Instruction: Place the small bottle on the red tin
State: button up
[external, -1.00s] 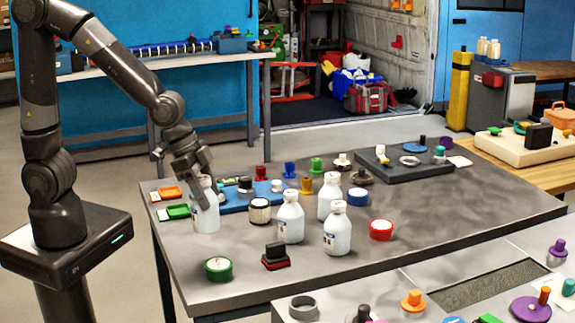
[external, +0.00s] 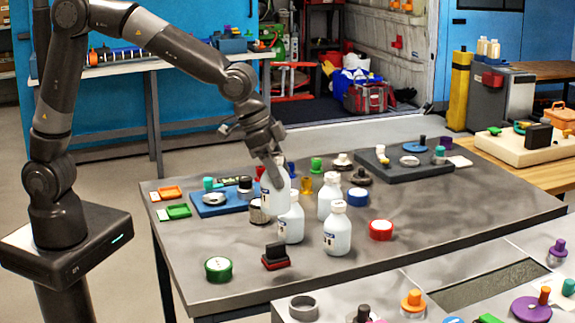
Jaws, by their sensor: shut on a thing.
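My gripper (external: 272,176) is shut on a white bottle (external: 274,201) and holds it upright above the grey table. The held bottle overlaps a black-and-white tin (external: 257,212) and a standing bottle (external: 291,223) in the picture; whether it touches either is unclear. The red tin (external: 381,230) with a white top sits on the table to the right, with nothing on it. Two more similar white bottles, one at the back (external: 330,196) and one in front (external: 337,232), stand between my gripper and the red tin.
A blue-rimmed tin (external: 358,197) stands behind the red tin. A green tin (external: 218,269) and a red-and-black stamp-like block (external: 275,257) are near the front edge. A blue board (external: 215,206) with small parts lies left.

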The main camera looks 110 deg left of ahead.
jog(key=w+a, duration=1.3)
jog(key=w, duration=0.5)
jog(key=w+a+f, duration=0.1)
jog(key=a+f, duration=1)
jog(key=f, duration=0.1)
jog(key=shift+a+n, duration=0.25)
jog(key=shift+n, duration=0.15)
jog(key=o, duration=1.2)
jog(key=shift+f, duration=0.15)
